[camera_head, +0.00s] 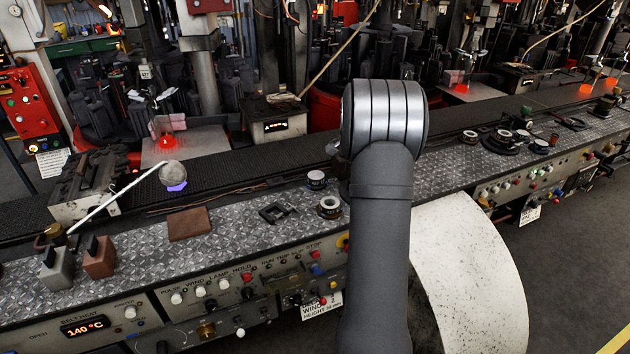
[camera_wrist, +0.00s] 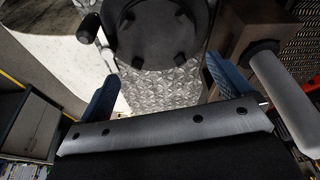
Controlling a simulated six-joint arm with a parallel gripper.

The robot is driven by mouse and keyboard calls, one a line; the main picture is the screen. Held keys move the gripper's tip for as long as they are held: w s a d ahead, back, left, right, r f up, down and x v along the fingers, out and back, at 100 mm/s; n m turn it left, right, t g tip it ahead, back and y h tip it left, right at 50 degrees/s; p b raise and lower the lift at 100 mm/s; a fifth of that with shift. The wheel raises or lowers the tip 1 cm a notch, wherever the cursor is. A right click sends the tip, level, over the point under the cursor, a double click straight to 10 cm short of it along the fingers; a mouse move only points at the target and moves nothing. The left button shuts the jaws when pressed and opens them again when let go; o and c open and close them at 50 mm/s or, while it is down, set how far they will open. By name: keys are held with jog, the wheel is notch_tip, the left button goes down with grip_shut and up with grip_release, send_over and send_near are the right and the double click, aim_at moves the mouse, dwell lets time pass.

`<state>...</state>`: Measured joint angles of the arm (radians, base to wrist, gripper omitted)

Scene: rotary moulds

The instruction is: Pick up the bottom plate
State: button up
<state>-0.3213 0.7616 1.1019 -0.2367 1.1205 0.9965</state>
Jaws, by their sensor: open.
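In the wrist view, a dark round plate-like piece (camera_wrist: 160,35) with small lugs lies at the top middle, partly cut off by the frame edge. I take it for the bottom plate, but cannot be sure. My gripper (camera_wrist: 163,85) has its two blue fingers spread wide, with nothing between them but a view of the bench. The round piece lies beyond the fingertips, apart from them. In the head view my arm hides the gripper. A low dark round piece (camera_head: 502,144) lies on the bench right of my arm; I cannot tell whether it is the same one.
A brown block (camera_wrist: 232,28) and a grey cylindrical handle (camera_wrist: 280,85) stand close by the right finger. The patterned metal bench (camera_head: 245,222) carries a brown slab (camera_head: 189,223), two blocks and small rings. A large pale drum (camera_head: 470,275) stands before the bench.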

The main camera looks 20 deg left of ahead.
jog(key=shift+a+r+n, duration=0.3)
jog(key=shift+a+n, duration=0.05)
jog(key=shift+n, duration=0.25)
jog(key=a+r+n+y, duration=0.2)
jog(key=a+r+n, duration=0.25)
jog(key=n, duration=0.45)
jog(key=n+g+y, duration=0.1)
jog(key=n+y, duration=0.2)
jog(key=n, duration=0.7)
send_near(316, 175)
jog(key=x, duration=1)
jog(key=shift+f, duration=0.1)
jog(key=c, duration=1.3)
notch_tip(316, 175, up, 10)
jog(key=shift+r, duration=0.15)
